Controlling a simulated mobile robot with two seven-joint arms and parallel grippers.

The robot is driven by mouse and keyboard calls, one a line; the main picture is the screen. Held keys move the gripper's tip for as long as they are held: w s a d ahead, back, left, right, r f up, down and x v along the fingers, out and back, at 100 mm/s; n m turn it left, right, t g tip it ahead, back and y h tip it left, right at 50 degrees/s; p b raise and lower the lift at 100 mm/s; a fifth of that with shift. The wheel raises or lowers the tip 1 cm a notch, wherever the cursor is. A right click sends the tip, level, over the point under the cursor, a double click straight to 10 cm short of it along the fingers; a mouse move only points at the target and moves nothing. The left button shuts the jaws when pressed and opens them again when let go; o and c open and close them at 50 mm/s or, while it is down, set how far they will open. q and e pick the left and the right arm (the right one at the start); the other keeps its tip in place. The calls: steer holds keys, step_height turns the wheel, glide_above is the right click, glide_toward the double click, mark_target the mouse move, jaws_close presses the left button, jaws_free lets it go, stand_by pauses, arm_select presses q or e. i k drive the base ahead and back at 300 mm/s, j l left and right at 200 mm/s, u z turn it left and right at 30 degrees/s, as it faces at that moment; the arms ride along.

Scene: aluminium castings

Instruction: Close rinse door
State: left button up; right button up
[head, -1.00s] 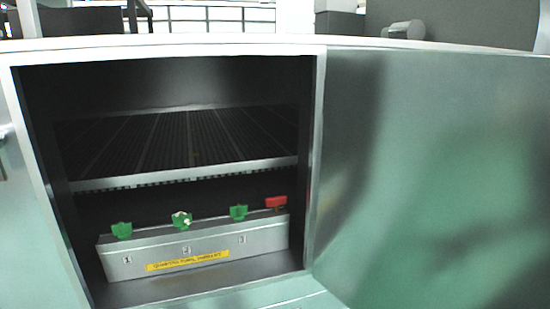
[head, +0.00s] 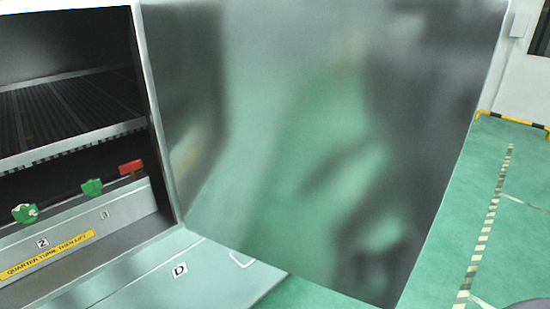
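The rinse door (head: 300,140) is a large, shiny metal panel. It stands wide open, hinged at the right side of the cabinet opening, and fills the middle of the head view. The cabinet's dark interior (head: 60,45) shows at the left, with a ribbed rack (head: 70,110) inside. Neither of my grippers is in view.
A lower panel marked D (head: 180,270) lies below the opening. Green floor (head: 440,250) with a striped tape line (head: 484,240) is open at the right. A yellow-and-black barrier (head: 513,122) runs along the white wall at the far right.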

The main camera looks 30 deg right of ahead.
mark_target(321, 143)
steer(key=k+l+u, duration=0.25)
steer(key=k+l, duration=0.2)
steer(key=k+l+u, duration=0.2)
steer(key=l, duration=0.2)
steer(key=k+l+u, duration=0.15)
steer(key=l, duration=0.25)
steer(key=l+u, duration=0.35)
steer(key=l, duration=0.4)
steer(key=l+u, duration=0.35)
steer(key=l, duration=0.4)
steer(key=i+l+u, duration=0.1)
steer(key=l, duration=0.25)
steer(key=i+l+u, duration=0.1)
steer(key=l, duration=0.3)
steer(key=i, duration=0.1)
